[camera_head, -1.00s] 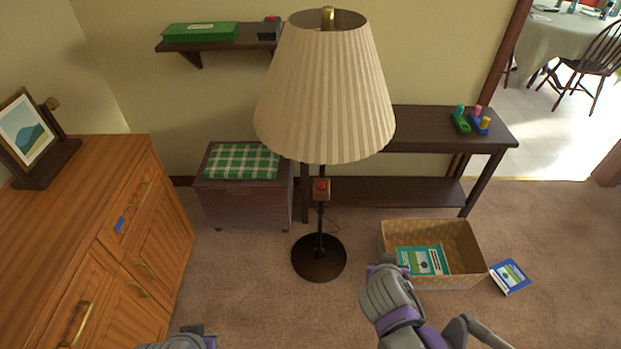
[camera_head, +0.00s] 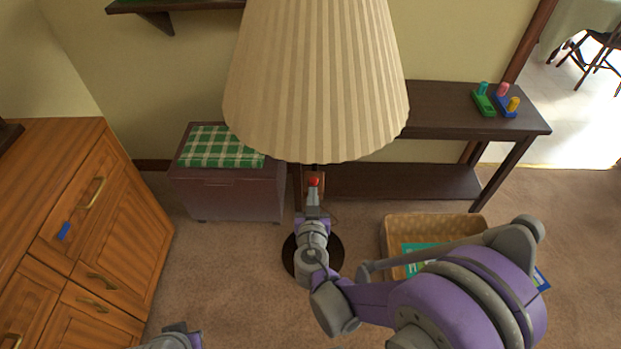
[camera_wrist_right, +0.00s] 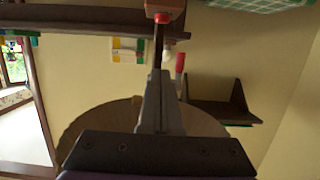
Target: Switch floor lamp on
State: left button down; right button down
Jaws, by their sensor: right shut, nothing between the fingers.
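The floor lamp has a pleated cream shade (camera_head: 315,85), unlit, above a thin dark pole and a round dark base (camera_head: 290,257). A small wooden switch box with a red button (camera_head: 314,181) sits on the pole below the shade. In the wrist view the box shows upside down at the top, its red button (camera_wrist_right: 163,18) facing my fingers. My right gripper (camera_head: 313,191) is shut and empty, its tips just in front of and below the button. I cannot tell whether they touch it. Only a piece of my left arm shows at the bottom edge.
A wooden cabinet (camera_head: 85,230) stands at left, a chest with a green checked cushion (camera_head: 215,147) behind the lamp. A dark console table (camera_head: 440,118) is behind right. A woven basket (camera_head: 435,224) is partly hidden by my right arm. Carpet is free between cabinet and lamp.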

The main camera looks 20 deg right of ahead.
jog(key=shift+s+r, duration=0.1)
jog(key=shift+s, duration=0.05)
jog(key=b, duration=0.2)
send_over(313, 183)
jog(key=s, duration=0.2)
jog(key=f, duration=0.2)
jog(key=shift+w+a+f, duration=0.1)
jog(key=shift+a+f, duration=0.1)
jog(key=shift+f, duration=0.1)
jog(key=shift+w+d+f+b, duration=0.1)
jog(key=shift+w+f+b, duration=0.1)
jog(key=shift+f, duration=0.4)
jog(key=shift+w+f+b, duration=0.1)
jog(key=shift+f+b, duration=0.05)
jog(key=shift+f, duration=1.25)
jog(key=shift+s, duration=0.1)
